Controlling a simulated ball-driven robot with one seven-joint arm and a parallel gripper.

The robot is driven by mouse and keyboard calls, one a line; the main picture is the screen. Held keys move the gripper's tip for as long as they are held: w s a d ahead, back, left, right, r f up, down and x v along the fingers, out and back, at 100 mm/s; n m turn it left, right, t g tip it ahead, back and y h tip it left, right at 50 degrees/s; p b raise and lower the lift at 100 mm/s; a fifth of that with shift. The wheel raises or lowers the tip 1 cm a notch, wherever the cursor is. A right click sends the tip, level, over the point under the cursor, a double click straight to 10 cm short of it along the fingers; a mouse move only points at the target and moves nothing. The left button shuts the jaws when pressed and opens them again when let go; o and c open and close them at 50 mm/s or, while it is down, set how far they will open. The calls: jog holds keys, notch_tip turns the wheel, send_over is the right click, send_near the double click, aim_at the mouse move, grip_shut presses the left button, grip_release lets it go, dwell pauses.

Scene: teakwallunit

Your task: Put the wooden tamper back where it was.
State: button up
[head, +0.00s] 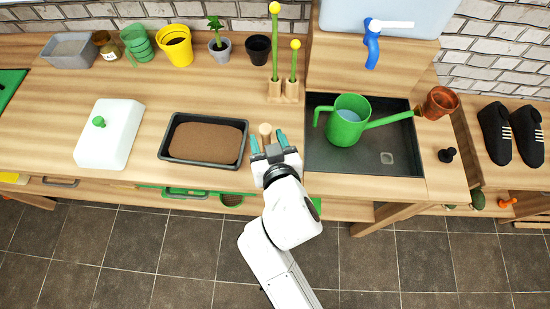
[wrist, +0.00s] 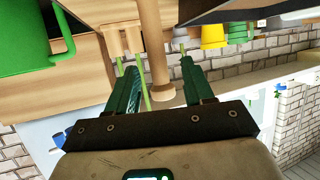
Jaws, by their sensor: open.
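The wooden tamper (head: 265,129) stands upright on the wooden counter, in the strip between the soil tray (head: 168,144) and the dark sink basin (head: 350,164). In the wrist view the tamper (wrist: 155,50) shows as a pale shaft with a wider round end; its other end runs out of the frame. My gripper (head: 267,140) is open, with one green finger on each side of the tamper. In the wrist view too, the tamper lies between the fingers of my gripper (wrist: 160,68), with gaps visible on both sides.
A green watering can (head: 346,124) stands in the sink to the right. A wooden holder (head: 284,92) with two yellow-tipped green sticks is just behind the tamper. A white lidded box (head: 110,134) is at left. Pots line the back. Bare counter lies left of the holder.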

jog(key=b+v, duration=0.1)
jog(key=v, duration=0.7)
jog(key=d+f, duration=0.1)
jog(key=d, duration=0.1)
jog(key=d+f+g+h, duration=0.1)
jog(key=d+f, duration=0.1)
jog(key=d+f+m+h, duration=0.1)
jog(key=d, duration=0.1)
jog(key=shift+s+d+f+g, duration=0.15)
jog(key=shift+g, duration=0.25)
jog(key=s+d+f+g, duration=0.1)
jog(key=d+f, duration=0.1)
jog(key=d, duration=0.1)
jog(key=s+d+f+m+g+h, duration=0.1)
jog(key=d+f, duration=0.1)
jog(key=d, duration=0.1)
jog(key=s+d+f+g+h, duration=0.1)
jog(key=s+d+f, duration=0.1)
jog(key=d, duration=0.2)
jog(key=shift+m+g, duration=0.3)
jog(key=shift+g, duration=0.1)
jog(key=s+d+f+g, duration=0.2)
jog(key=s+d+g, duration=0.1)
jog(key=s+d, duration=0.3)
jog(key=s+d+f+m+g, duration=0.1)
jog(key=s+d+f+g, duration=0.1)
jog(key=s+d, duration=0.3)
jog(key=shift+s+d+g, duration=0.35)
jog(key=shift+s+g, duration=0.35)
